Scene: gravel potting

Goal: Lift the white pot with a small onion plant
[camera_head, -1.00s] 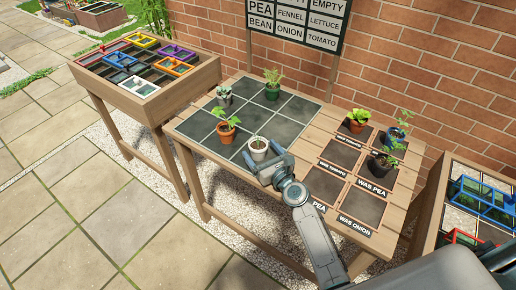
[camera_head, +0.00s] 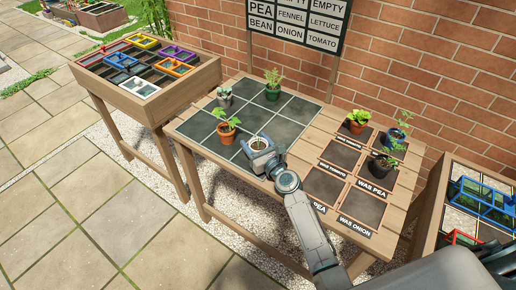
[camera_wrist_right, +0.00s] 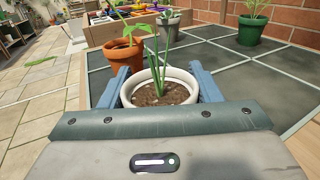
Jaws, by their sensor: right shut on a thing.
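The white pot (camera_head: 259,144) with a small onion plant is at the front of the tiled grid on the table. In the right wrist view the pot (camera_wrist_right: 160,90) shows brown soil and thin green upright leaves. My right gripper (camera_head: 260,148) is around the pot, with one blue finger on each side, shut on it. The fingers also show in the right wrist view (camera_wrist_right: 162,88). The pot stands upright; its base is hidden by the gripper, so I cannot tell whether it touches the tile. My left gripper is not in view.
An orange pot (camera_head: 226,133) with a leafy plant stands close by on the left. A grey pot (camera_head: 224,97) and a green pot (camera_head: 272,92) are farther back. Several pots stand on the labelled squares at right. Grid tiles (camera_head: 296,107) at the right are bare.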

